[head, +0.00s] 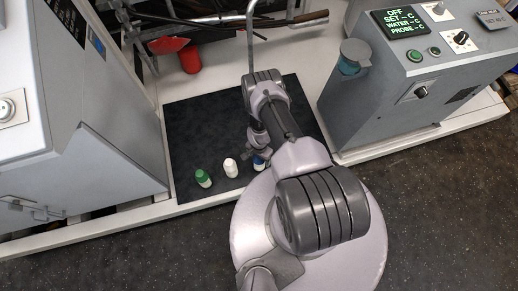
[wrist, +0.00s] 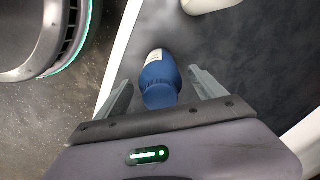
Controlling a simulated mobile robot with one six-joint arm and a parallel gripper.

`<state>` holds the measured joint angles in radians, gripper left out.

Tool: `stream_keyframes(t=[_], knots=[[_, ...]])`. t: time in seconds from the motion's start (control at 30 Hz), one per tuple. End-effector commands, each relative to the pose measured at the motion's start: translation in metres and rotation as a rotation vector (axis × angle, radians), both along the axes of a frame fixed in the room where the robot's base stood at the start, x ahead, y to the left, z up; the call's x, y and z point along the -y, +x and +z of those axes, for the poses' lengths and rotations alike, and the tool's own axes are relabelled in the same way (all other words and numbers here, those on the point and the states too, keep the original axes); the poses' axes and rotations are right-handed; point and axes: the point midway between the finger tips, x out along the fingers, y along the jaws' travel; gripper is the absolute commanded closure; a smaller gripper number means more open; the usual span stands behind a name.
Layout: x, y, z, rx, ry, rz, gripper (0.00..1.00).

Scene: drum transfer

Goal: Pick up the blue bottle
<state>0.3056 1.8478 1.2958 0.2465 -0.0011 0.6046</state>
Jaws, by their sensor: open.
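The blue bottle (wrist: 158,80) is in the wrist view, between the two fingers of my gripper (wrist: 160,88). It has a blue cap end towards the gripper and a pale label at its far end. A gap shows between the bottle and each finger, so my gripper is open around it. In the head view the blue bottle (head: 259,163) stands on the dark mat (head: 200,140), at the right end of a row of small bottles. My arm and gripper hide part of it there.
A white bottle (head: 230,168) and a green-capped bottle (head: 203,178) stand left of the blue one on the mat. A grey machine (head: 70,110) is at the left and a control console (head: 420,85) at the right. A red cup (head: 190,61) lies behind.

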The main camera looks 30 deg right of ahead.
Motion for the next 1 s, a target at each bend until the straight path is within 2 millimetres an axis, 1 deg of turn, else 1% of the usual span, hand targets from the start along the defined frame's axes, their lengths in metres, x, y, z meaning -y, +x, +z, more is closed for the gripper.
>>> stream_keyframes(t=[0.03, 0.17, 0.2, 0.27, 0.3, 0.37, 0.4, 0.47, 0.5, 0.6, 0.9, 1.0], knots=[[0.000, 0.001, -0.006, 0.001, -0.001, 0.000, 0.20], [0.000, 0.001, -0.001, 0.001, -0.001, 0.000, 0.20], [0.000, 0.001, -0.001, 0.001, -0.001, 0.000, 0.22], [0.000, 0.001, -0.001, 0.001, -0.001, 0.001, 0.34], [0.000, 0.001, -0.001, 0.001, -0.001, 0.000, 0.42], [0.000, 0.001, -0.001, 0.001, -0.001, 0.000, 0.53], [0.000, 0.001, -0.001, 0.001, -0.001, 0.000, 0.61], [0.000, 0.001, -0.001, 0.001, -0.001, 0.001, 0.73], [0.000, 0.001, -0.001, 0.001, -0.001, 0.001, 0.81], [0.000, 0.001, -0.001, 0.001, -0.001, 0.001, 1.00], [0.000, 0.001, -0.001, 0.001, -0.001, 0.001, 1.00], [0.000, 0.001, 0.004, 0.001, -0.001, 0.001, 1.00]])
